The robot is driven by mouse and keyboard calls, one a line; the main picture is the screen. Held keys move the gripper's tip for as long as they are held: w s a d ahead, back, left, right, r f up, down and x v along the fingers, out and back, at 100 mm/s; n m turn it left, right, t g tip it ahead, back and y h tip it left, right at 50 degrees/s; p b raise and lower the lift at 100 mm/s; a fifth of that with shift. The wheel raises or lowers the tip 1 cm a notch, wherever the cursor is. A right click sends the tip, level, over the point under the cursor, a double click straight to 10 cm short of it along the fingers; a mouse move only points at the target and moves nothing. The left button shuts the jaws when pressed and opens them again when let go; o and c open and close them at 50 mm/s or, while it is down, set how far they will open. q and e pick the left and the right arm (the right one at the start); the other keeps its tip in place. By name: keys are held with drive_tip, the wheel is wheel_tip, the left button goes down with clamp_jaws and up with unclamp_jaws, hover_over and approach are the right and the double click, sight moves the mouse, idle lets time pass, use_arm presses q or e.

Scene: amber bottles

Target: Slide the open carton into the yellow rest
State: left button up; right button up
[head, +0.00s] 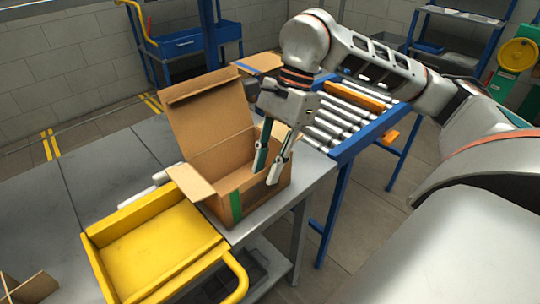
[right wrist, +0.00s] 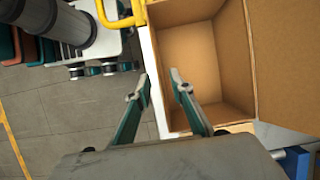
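The open brown carton (head: 212,120) stands upright on the grey table with its lid flap raised and a green strip on its near side. Its empty inside shows in the right wrist view (right wrist: 195,60). The yellow rest (head: 150,255) lies to its left, with a side flap of the carton reaching toward it. My right gripper (head: 266,172) is at the carton's right end, fingers pointing down. In the right wrist view its fingertips (right wrist: 160,82) are apart, with the carton's wall edge between them; contact is not clear. My left gripper is not in view.
A roller conveyor (head: 335,120) with a blue frame adjoins the table behind my right gripper. Cardboard dividers (head: 28,288) lie at the lower left. The grey table (head: 95,170) is mostly clear left of the carton. A blue cart (head: 185,42) stands behind.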

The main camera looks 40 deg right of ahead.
hover_over(261, 204)
drive_tip(key=shift+w+d+f, duration=0.1)
drive_tip(key=shift+d+f, duration=0.05)
drive_tip(key=shift+f, duration=2.35)
clamp_jaws()
